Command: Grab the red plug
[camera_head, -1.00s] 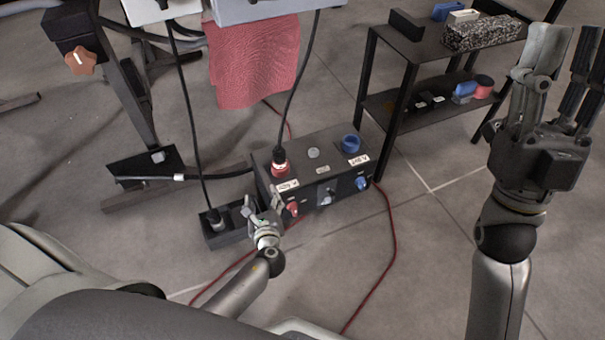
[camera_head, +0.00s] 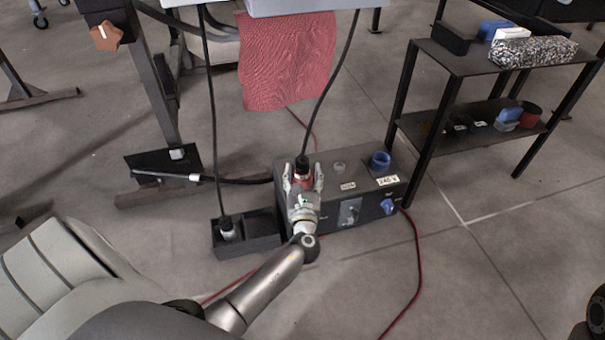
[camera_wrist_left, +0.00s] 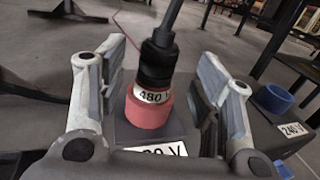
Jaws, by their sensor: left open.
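The red plug (camera_head: 303,171) stands upright on top of a dark power box (camera_head: 330,158). It has a black upper body with a cable rising from it. In the left wrist view the red plug (camera_wrist_left: 148,108) carries a label reading 480 V and sits between the open fingers, with space on both sides. My left gripper (camera_head: 303,180) is open around the plug and partly hides it in the head view. It also shows in the left wrist view (camera_wrist_left: 155,85). My right gripper is not in view.
A blue socket (camera_head: 380,160) sits on the box beside a 240 V label. A black holder (camera_head: 262,228) with another plug stands at the left. A red cloth (camera_head: 288,62) hangs behind. A black shelf (camera_head: 455,62) with several items stands at the right.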

